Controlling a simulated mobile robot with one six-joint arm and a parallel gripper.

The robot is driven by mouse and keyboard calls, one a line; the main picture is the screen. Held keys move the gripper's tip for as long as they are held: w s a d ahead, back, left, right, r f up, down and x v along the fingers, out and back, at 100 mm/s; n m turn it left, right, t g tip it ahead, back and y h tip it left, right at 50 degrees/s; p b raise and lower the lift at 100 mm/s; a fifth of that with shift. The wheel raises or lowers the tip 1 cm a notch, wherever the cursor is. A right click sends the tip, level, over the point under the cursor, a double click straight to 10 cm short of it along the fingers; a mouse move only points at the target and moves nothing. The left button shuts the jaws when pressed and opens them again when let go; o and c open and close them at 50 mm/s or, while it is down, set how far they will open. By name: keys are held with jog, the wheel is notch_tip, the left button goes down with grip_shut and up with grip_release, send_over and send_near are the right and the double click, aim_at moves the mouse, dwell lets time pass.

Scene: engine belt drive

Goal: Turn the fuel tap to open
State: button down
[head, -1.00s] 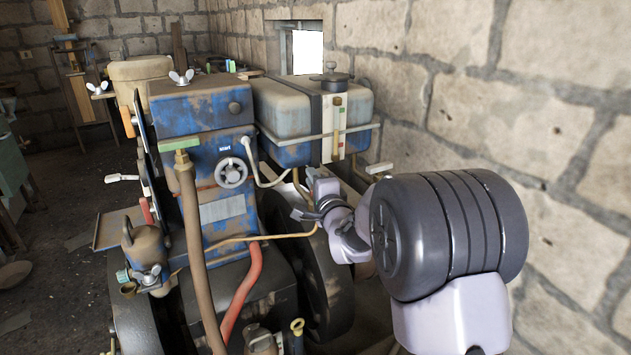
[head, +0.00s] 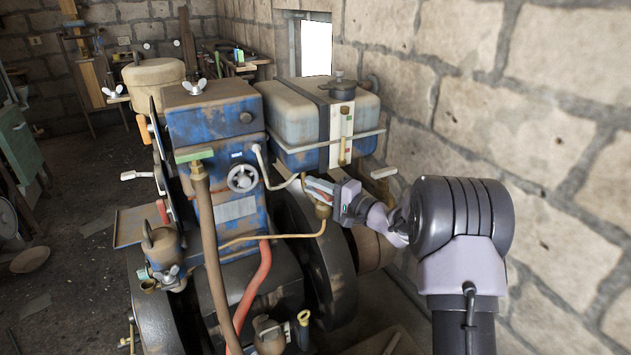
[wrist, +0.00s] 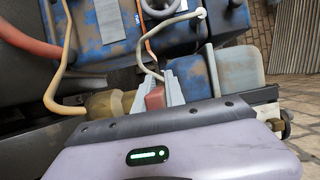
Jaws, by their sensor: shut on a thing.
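The fuel tap shows in the wrist view as a brass body (wrist: 106,104) with a small red lever (wrist: 155,97). My gripper (wrist: 162,92) has its two grey fingers closed on either side of this lever. In the head view my gripper (head: 318,188) is at the tap's brass body (head: 322,212), below the fuel tank (head: 290,112). The lever is mostly hidden there by the fingers. A pale pipe (head: 285,181) runs from near the tap to the blue engine (head: 215,135). I cannot tell the tap's exact setting.
The dark flywheel (head: 335,275) stands just below the tap. The stone wall (head: 540,130) is close on the right of my arm. A red hose (head: 253,290) and a brown hose (head: 212,260) run down the engine's front. Open floor (head: 75,300) lies at the left.

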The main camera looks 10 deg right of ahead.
dwell(0.4)
jog(key=c, duration=1.4)
grip_release()
jog(key=p+v, duration=0.5)
jog(key=v, duration=1.2)
jog(key=shift+d+r, duration=0.1)
jog(key=shift+d, duration=0.05)
